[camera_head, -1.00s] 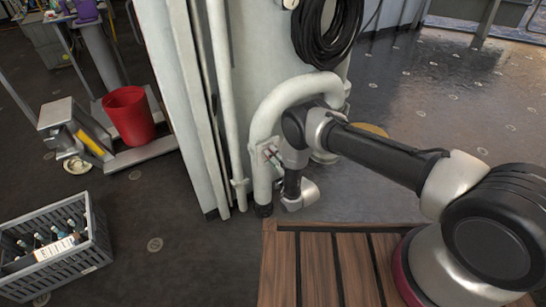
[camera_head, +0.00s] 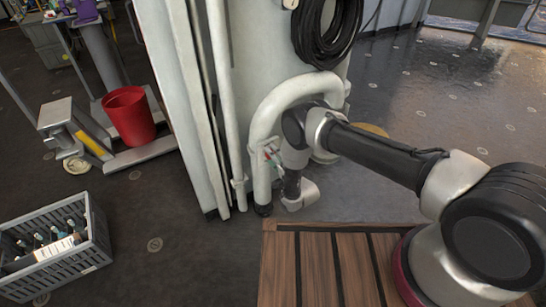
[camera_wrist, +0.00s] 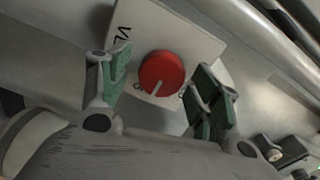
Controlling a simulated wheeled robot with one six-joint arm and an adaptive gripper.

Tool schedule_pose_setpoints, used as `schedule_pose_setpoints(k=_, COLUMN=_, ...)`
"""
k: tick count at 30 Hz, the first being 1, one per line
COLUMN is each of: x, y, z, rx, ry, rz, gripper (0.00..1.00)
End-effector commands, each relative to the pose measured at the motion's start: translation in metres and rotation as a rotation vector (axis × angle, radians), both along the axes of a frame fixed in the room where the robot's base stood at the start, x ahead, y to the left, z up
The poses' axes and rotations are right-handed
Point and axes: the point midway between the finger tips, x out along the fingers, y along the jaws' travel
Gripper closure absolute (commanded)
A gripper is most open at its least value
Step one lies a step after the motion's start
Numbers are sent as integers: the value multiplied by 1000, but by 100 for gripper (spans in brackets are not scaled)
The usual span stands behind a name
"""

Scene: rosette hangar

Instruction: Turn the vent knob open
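The red round vent knob (camera_wrist: 161,72) sits on a white label plate (camera_wrist: 185,32) in the wrist view. Its pale pointer line points down and slightly left. Part of the plate's lettering is hidden or out of frame. My gripper (camera_wrist: 165,66) is open, with one green-padded finger left of the knob and the other right of it. A gap shows on the left side; the right finger is close to the rim, and I cannot tell if it touches. In the head view the plate (camera_head: 265,150) is on the white bent pipe, with my gripper (camera_head: 273,157) in front, and the knob cannot be made out.
The white bent pipe (camera_head: 292,92) arches beside the white column. A black hose coil (camera_head: 325,35) hangs above. A wooden slatted platform (camera_head: 318,265) lies below the arm.

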Motion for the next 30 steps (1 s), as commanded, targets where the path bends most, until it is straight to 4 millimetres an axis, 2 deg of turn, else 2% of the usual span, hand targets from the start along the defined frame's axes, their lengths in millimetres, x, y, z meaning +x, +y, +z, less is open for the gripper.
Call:
schedule_pose_setpoints(k=11, x=-6, y=-4, z=0, rx=-1, ry=0, rz=1, gripper=35)
schedule_pose_setpoints(k=24, x=-80, y=-54, z=-1, rx=-1, ry=2, rz=1, gripper=35)
schedule_pose_setpoints(k=30, x=-98, y=-66, z=0, rx=-1, ry=1, rz=1, gripper=35)
